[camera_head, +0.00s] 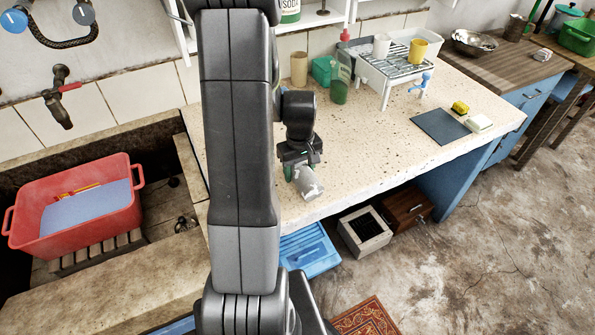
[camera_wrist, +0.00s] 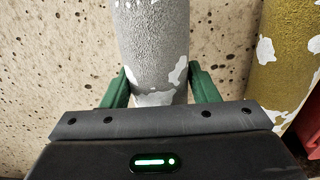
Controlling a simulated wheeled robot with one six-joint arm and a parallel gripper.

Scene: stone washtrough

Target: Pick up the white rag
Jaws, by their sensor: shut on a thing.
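My gripper (camera_head: 301,168) is shut on a grey cylinder with flaking white patches (camera_head: 307,184), near the front edge of the pale speckled counter. In the wrist view, the green fingers (camera_wrist: 160,88) sit either side of the grey cylinder (camera_wrist: 155,45). I see nothing that is clearly a white rag. A small whitish crumpled thing (camera_head: 542,54) lies on the wooden counter at the far right; I cannot tell whether it is the rag. A pale block (camera_head: 479,123) lies beside a yellow sponge (camera_head: 460,107) on the speckled counter.
A mustard cylinder with white patches (camera_wrist: 285,55) stands close right of my gripper in the wrist view. A dish rack (camera_head: 400,66) with cups stands at the back, by a green bottle (camera_head: 340,85). A red tub (camera_head: 75,215) sits in the trough at left.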

